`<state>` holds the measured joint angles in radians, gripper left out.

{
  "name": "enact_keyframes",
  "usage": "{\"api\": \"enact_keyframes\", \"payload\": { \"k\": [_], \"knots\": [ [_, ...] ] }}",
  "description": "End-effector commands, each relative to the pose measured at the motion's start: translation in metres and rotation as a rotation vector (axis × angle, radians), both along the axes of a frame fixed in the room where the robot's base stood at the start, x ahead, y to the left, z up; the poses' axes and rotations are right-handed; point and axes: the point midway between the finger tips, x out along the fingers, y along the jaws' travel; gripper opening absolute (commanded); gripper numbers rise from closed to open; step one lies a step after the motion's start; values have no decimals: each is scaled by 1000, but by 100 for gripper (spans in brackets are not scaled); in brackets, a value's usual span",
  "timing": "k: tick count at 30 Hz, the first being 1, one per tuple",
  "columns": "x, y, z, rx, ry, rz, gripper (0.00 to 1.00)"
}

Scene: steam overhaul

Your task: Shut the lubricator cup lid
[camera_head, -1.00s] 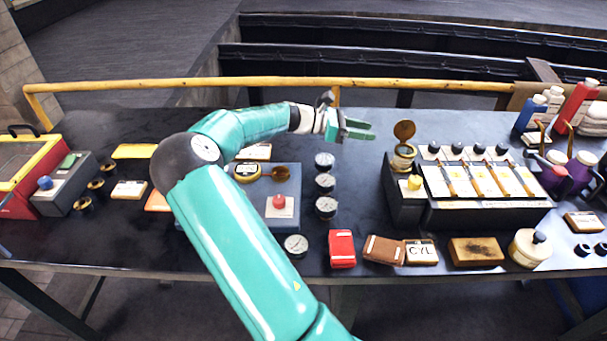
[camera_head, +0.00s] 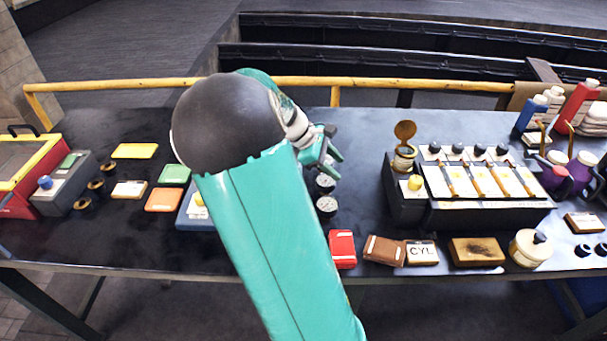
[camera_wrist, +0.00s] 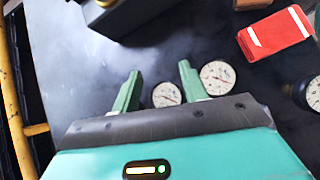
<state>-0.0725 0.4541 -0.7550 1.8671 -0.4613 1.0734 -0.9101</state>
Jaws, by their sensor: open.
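The lubricator cup (camera_head: 403,160) stands on the left end of the dark lubricator box (camera_head: 405,208). Its round brass lid (camera_head: 405,131) stands up, open, above the cup's back. My gripper (camera_head: 333,164) is open and empty, to the left of the cup and apart from it, over the row of dial gauges. In the wrist view my two green fingers (camera_wrist: 160,90) are spread apart, with gauges (camera_wrist: 217,78) beyond them and nothing between them. A corner of a dark box with a brass part shows at the top of the wrist view; the lid is not clearly seen there.
A yellow knob (camera_head: 415,182) sits in front of the cup, and a row of sight glasses (camera_head: 480,180) is to its right. A red block (camera_head: 342,249) and brown blocks lie along the front. A yellow rail (camera_head: 400,84) runs behind the table. Bare table lies between gauges and lubricator.

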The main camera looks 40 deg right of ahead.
Motion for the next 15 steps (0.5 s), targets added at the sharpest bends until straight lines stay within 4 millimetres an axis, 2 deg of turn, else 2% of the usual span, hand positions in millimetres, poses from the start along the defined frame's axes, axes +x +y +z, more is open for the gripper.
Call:
{"api": "enact_keyframes", "payload": {
  "k": [15],
  "knots": [
    [11,81,12,124,-302,-89,43]
  ]
}}
